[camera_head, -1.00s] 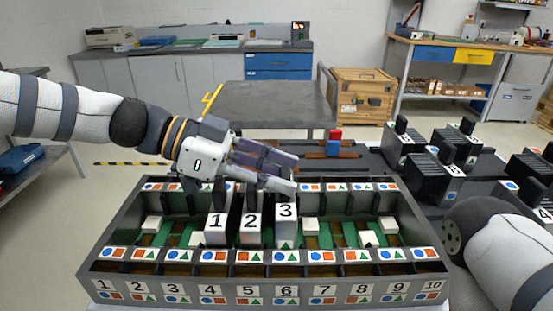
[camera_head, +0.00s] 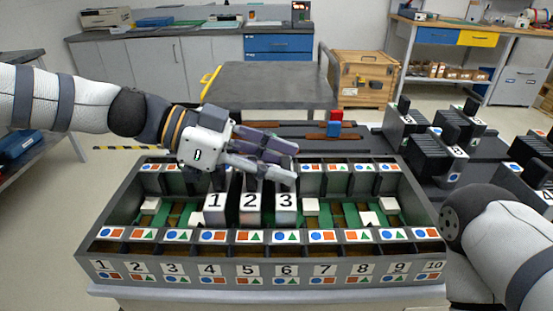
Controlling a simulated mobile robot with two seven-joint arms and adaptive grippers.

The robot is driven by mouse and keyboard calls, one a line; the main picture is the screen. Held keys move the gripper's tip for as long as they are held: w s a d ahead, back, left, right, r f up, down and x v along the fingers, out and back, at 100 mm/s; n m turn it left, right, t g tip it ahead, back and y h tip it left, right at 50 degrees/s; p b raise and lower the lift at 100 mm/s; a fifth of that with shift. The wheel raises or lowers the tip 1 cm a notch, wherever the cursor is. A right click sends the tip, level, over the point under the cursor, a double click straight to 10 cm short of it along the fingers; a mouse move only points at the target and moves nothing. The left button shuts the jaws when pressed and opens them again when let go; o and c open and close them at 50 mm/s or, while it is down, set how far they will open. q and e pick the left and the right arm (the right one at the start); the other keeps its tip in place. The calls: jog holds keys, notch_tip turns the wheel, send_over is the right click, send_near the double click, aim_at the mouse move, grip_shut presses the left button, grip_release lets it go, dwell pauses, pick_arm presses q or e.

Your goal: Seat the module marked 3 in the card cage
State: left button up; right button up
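The module marked 3 (camera_head: 286,204) has a white front face and stands upright in the card cage (camera_head: 265,252), in line with slot 6. Its face is level with those of module 1 (camera_head: 215,203) and module 2 (camera_head: 250,203), which stand to its left in line with slots 4 and 5. My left gripper (camera_head: 292,164) reaches in from the left, its fingers at the top of module 3 and seemingly closed around its upper part. The fingers hide the grip itself. My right gripper is out of view; only part of the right arm shows at the lower right.
Several black modules with handles (camera_head: 438,152) stand on the dark surface at the right. A red and blue block (camera_head: 335,124) is behind the cage. The other cage slots show low white blocks and green boards. A grey cart (camera_head: 270,85) stands farther back.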

pick_arm(q)
jog(key=shift+o, duration=1.2)
jog(key=v, duration=1.2)
jog(key=shift+a, duration=0.1)
